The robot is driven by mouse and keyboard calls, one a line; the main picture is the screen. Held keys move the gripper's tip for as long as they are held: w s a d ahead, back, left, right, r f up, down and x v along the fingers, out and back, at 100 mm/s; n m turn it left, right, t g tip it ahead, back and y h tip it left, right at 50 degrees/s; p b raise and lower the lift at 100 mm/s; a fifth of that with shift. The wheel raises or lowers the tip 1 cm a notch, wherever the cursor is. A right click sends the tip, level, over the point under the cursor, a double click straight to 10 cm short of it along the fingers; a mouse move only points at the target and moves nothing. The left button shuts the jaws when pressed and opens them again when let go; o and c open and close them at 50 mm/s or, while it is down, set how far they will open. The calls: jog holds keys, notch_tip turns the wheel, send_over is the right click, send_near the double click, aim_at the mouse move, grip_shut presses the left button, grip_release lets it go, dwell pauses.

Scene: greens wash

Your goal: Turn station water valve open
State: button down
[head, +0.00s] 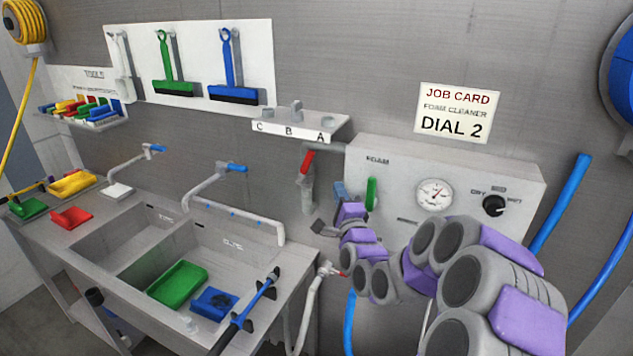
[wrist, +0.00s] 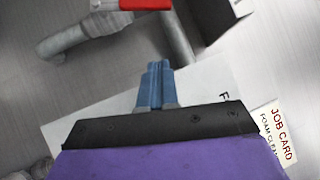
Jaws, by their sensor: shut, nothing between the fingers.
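The foam station box (head: 520,180) is on the wall, with a gauge and a black dial. No label tells which is the water valve.
A small shelf (head: 335,125) marked C, B, A is above the pipe. A job card (head: 453,112) reads DIAL 2. The sink bench (head: 130,277) with trays and taps is at left. Blue hoses (head: 565,200) hang at right.

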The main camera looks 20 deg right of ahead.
jog(key=s+f+y+b, duration=0.1)
jog(key=s, duration=0.1)
jog(key=y+b, duration=0.1)
jog(key=b, duration=0.1)
send_near(307, 159)
jog(key=w+d, duration=0.3)
jog(key=w, duration=0.2)
jog(key=shift+w+a+r+m, duration=0.25)
jog(key=shift+w+r+m, duration=0.05)
jog(key=shift+w+r, duration=0.15)
jog(key=r+p, duration=0.1)
jog(key=n+g+p, duration=0.1)
jog(key=shift+w+a+r+n+y+p, duration=0.3)
jog(key=shift+w+a+r+y+p, duration=0.05)
jog(key=shift+w+a+y, duration=0.05)
jog(key=shift+w+a+r+n+g+p, duration=0.4)
jog(key=shift+w+a+n+g+p, duration=0.15)
jog(key=shift+p, duration=0.45)
jog(key=shift+w+a+n+g+p, duration=0.2)
jog(key=shift+n+g+p, duration=0.15)
jog(key=shift+n+p, duration=0.15)
jog(key=shift+f, duration=0.1)
